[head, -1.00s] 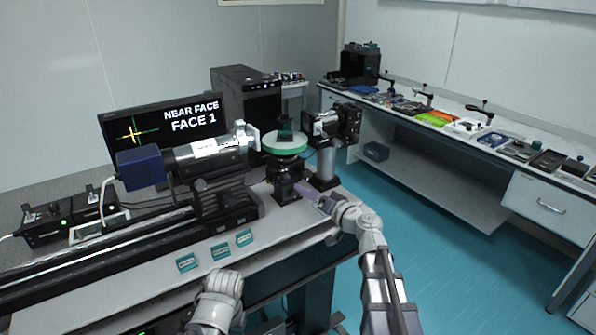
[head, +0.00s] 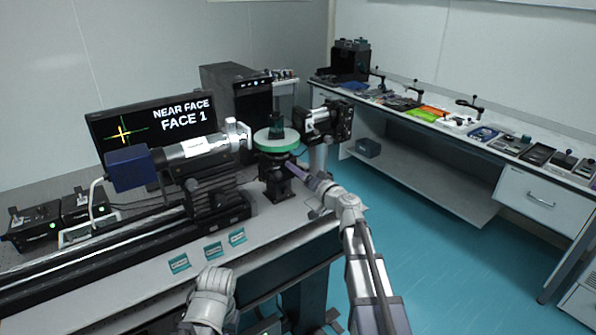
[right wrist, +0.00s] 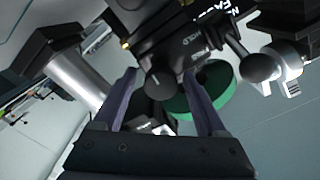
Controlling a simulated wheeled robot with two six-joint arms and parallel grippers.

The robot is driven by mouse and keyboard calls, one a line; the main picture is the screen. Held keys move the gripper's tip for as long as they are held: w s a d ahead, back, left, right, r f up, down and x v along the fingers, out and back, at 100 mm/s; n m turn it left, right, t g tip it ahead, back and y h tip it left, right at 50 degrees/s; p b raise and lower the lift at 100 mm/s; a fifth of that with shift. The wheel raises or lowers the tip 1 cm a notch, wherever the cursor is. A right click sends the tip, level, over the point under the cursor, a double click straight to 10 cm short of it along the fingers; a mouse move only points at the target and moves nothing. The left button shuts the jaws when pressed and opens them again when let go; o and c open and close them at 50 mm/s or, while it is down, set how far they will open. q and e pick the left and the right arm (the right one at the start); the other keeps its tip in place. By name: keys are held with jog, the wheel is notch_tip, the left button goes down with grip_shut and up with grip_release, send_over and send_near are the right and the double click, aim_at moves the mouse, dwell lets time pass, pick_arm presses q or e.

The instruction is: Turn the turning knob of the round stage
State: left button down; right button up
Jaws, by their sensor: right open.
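The round stage (head: 276,146) has a white top and a green rim, and sits on a black base on the optical table. A small dark piece (head: 276,124) stands on its top. My right gripper (head: 303,167) is open just below the stage rim, at the right of the base. In the right wrist view, a black round knob (right wrist: 158,86) shows between the open fingers, with no clear contact. A second black ball-ended knob (right wrist: 262,68) is to the right, and the green rim (right wrist: 218,88) is behind. My left forearm shows at the bottom; its gripper does not.
A blue-ended tube instrument (head: 132,168) is left of the stage, and a black camera-like device (head: 328,120) on a post is close to its right. A monitor (head: 155,115) reads "NEAR FACE FACE 1". Several teal labels (head: 213,250) lie along the front of the table.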

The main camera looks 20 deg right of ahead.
jog(key=shift+w+a, duration=0.1)
jog(key=shift+w, duration=0.2)
jog(key=shift+c, duration=0.2)
grip_shut()
